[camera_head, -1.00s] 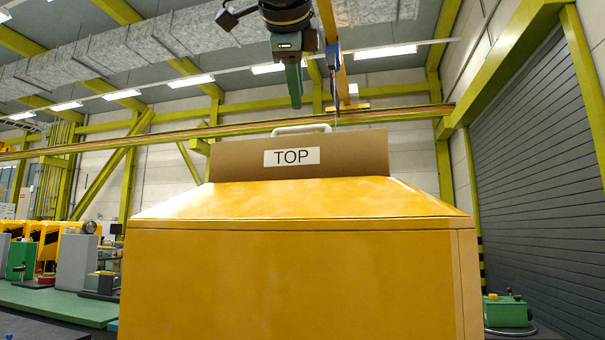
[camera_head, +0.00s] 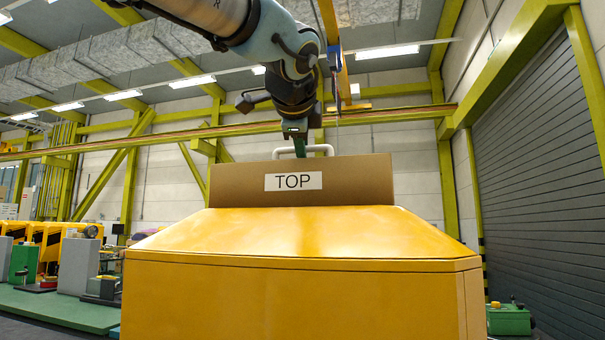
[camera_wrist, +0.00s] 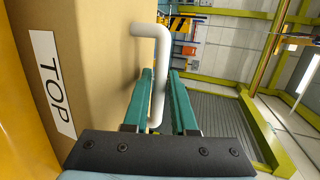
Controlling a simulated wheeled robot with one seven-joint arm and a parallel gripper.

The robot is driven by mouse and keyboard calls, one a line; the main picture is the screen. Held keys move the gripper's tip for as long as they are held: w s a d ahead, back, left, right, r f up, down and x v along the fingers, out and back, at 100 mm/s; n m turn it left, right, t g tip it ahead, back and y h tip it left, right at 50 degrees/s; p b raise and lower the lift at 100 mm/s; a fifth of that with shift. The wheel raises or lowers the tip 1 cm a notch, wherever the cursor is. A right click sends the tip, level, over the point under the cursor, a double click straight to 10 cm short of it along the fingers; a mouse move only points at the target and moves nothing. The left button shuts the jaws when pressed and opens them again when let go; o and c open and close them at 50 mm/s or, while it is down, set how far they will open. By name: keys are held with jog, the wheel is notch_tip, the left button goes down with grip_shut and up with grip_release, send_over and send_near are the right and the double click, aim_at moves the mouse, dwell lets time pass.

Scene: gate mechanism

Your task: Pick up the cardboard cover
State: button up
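The cardboard cover (camera_head: 350,181) stands upright on top of a yellow housing, with a white label reading TOP on its face. A white handle (camera_head: 322,149) rises from its top edge. The cover (camera_wrist: 92,60) and the handle (camera_wrist: 160,62) also show in the wrist view. My gripper (camera_head: 300,152) is at the handle, coming down from above. In the wrist view its two green fingers (camera_wrist: 159,76) are open, one on each side of the handle's long bar. A gap shows between the bar and the right finger.
The yellow housing (camera_head: 300,290) with a sloped top fills the lower middle of the head view. Green equipment (camera_head: 508,319) stands at the lower right, and machines on a green platform (camera_head: 65,307) stand at the left. Air around the cover looks clear.

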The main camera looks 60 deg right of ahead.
jog(key=shift+c, duration=0.4)
grip_shut()
dwell(0.9)
